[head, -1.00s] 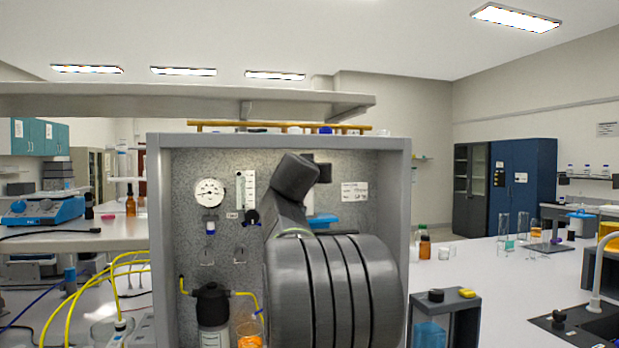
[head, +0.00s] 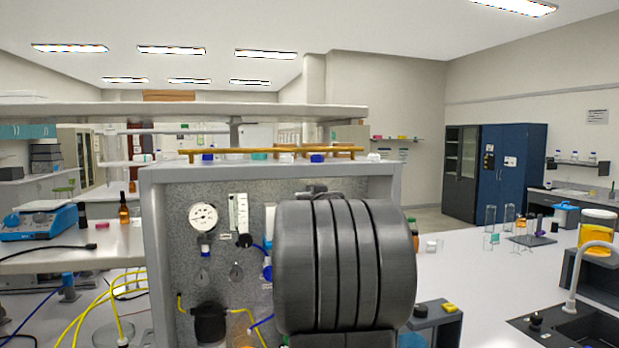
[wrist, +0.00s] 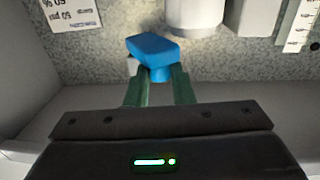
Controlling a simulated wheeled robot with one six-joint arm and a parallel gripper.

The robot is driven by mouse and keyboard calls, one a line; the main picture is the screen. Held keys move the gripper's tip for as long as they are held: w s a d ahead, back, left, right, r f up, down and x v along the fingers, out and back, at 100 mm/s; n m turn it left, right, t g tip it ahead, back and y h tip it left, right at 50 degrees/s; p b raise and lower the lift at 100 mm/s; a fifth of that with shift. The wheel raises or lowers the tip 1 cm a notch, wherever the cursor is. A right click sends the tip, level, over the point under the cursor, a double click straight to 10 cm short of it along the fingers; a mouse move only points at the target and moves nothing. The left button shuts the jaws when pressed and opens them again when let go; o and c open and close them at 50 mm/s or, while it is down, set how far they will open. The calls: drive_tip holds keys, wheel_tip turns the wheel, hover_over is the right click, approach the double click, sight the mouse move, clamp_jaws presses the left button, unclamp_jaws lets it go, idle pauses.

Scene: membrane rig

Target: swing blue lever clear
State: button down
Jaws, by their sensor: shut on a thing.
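The blue lever (wrist: 153,47) shows close up in the wrist view, a blue block against the speckled grey panel (wrist: 105,52). My gripper (wrist: 159,76) has its two green fingers on either side of the lever's narrower stem and is shut on it. The ends of the fingers are partly hidden by the lever. In the head view my grey arm covers the lever and the gripper, so neither can be made out there.
The panel sits in a grey frame (head: 152,230) with a round gauge (head: 203,217) and a flowmeter (head: 238,213) at left. In the wrist view a white cylinder (wrist: 196,14) is close beside the lever. Yellow tubes (head: 92,315) loop at lower left.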

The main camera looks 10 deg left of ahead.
drive_tip(key=w+d+n+g+y+p, duration=0.1)
drive_tip(key=w+d+n+g+y, duration=0.2)
drive_tip(key=n+g+y, duration=0.8)
drive_tip(key=shift+d+g+y+p, duration=0.35)
drive_tip(key=shift+d+g, duration=0.25)
drive_tip(key=shift+d, duration=0.6)
drive_tip(key=shift+f, duration=0.1)
drive_tip(key=c, duration=1.3)
unclamp_jaws()
drive_tip(key=shift+o, duration=0.2)
